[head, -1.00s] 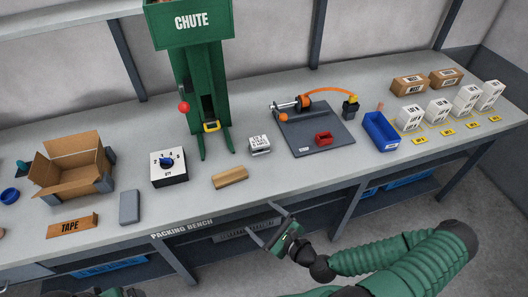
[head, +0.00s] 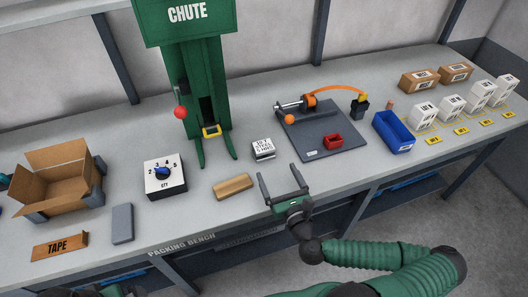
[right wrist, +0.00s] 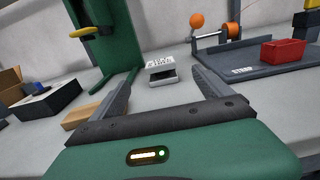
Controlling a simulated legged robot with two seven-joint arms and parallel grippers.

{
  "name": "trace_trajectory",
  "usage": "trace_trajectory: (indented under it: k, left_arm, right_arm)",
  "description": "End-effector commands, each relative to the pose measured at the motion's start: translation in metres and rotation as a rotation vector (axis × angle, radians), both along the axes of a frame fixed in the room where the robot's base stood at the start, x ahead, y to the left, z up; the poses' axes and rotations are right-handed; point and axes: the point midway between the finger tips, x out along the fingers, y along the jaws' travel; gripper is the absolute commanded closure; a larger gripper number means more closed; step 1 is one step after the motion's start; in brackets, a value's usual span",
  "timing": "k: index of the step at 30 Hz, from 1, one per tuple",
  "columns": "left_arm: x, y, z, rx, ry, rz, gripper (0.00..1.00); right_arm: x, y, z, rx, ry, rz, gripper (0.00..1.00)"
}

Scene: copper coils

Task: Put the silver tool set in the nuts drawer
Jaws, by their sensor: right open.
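I see no silver tool set and no drawer marked nuts in either view. My right gripper (head: 277,173) is open and empty, with its fingers over the front part of the bench, pointing toward the back. A small white-grey block with dark lettering (head: 263,149) lies just beyond the fingertips; its text is too small to read. In the right wrist view the block (right wrist: 162,70) shows ahead, between the finger directions and apart from them. Only a sliver of my left arm shows at the bottom edge of the head view; its gripper fingers are out of sight.
A wooden block (head: 233,187) lies left of my right gripper. A dark mat (head: 312,125) holds a red tray (head: 333,142). Beyond are a blue bin (head: 393,133) and white boxes (head: 450,107). A green chute (head: 203,90), dial box (head: 165,178) and open carton (head: 60,180) stand left.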

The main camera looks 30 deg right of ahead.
Motion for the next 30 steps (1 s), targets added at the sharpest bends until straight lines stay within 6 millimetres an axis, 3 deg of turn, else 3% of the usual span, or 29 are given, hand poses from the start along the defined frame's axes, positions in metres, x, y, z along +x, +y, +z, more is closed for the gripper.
trace_trajectory:
  k: [1, 9, 12, 17, 24, 30]
  left_arm:
    - [0.0, 0.001, -0.026, 0.0, 0.001, 0.001, 0.0]
    - [0.0, 0.001, -0.084, 0.0, 0.001, 0.001, 0.0]
    - [0.0, 0.001, -0.072, 0.0, 0.001, 0.001, 0.0]
    - [0.0, 0.001, -0.072, 0.0, 0.0, 0.001, 0.0]
    - [0.0, 0.001, -0.074, 0.0, 0.0, 0.001, 0.0]
    - [0.0, 0.001, -0.074, 0.0, 0.0, 0.001, 0.0]
  right_arm:
    - [0.011, -0.002, -0.014, -0.006, -0.003, 0.004, 0.11]
    - [0.054, -0.015, -0.015, -0.001, -0.001, 0.003, 0.11]
    - [0.072, -0.021, -0.003, 0.0, 0.002, 0.001, 0.11]
    - [0.088, -0.024, -0.004, 0.0, 0.002, 0.001, 0.11]
    - [0.127, -0.034, -0.008, -0.002, 0.001, 0.001, 0.11]
    - [0.133, -0.037, -0.009, 0.004, 0.002, 0.001, 0.11]
